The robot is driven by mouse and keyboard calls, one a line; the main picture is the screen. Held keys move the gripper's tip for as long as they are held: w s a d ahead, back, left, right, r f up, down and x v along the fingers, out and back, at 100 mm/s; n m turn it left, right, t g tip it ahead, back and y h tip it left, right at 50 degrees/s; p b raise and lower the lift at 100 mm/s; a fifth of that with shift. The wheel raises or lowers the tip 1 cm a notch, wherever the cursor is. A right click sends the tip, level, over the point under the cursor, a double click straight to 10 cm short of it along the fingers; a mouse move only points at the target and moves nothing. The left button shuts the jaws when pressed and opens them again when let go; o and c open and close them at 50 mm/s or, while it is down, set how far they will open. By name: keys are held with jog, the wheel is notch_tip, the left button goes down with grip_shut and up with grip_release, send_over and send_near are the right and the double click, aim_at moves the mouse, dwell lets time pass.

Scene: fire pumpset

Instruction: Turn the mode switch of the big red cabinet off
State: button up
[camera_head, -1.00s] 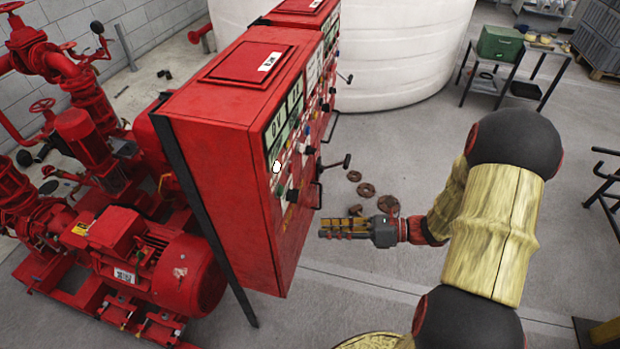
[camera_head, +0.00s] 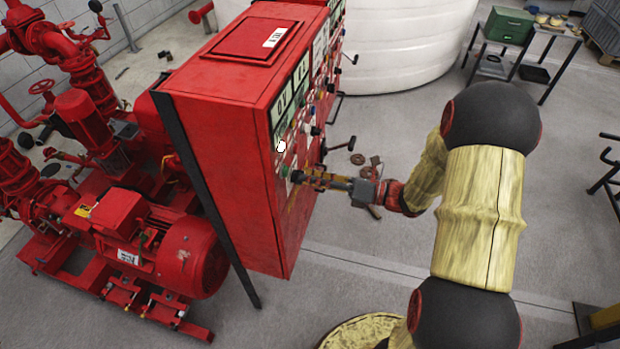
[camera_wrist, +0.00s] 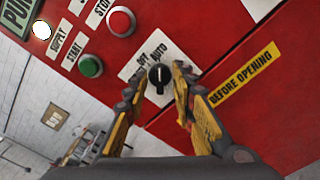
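The big red cabinet (camera_head: 225,150) stands left of my arm in the head view, its front panel facing right. In the wrist view the mode switch (camera_wrist: 159,75) is a black knob on a white plate marked OFF and AUTO. Its white pointer line runs nearly straight up in the picture. My gripper (camera_head: 300,175) points at the panel. In the wrist view its yellow fingers (camera_wrist: 163,85) stand apart, one to each side of the knob, with nothing held between them. I cannot tell whether the fingertips touch the knob.
A green START button (camera_wrist: 90,66) and a red STOP button (camera_wrist: 121,21) sit left of the switch. A yellow "BEFORE OPENING" label (camera_wrist: 244,75) is to its right. A red motor and pump set (camera_head: 150,250) stands left of the cabinet. A white tank (camera_head: 400,45) is behind.

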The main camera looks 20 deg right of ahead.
jog(key=shift+c, duration=1)
jog(key=c, duration=0.4)
jog(key=shift+a, duration=0.1)
grip_shut()
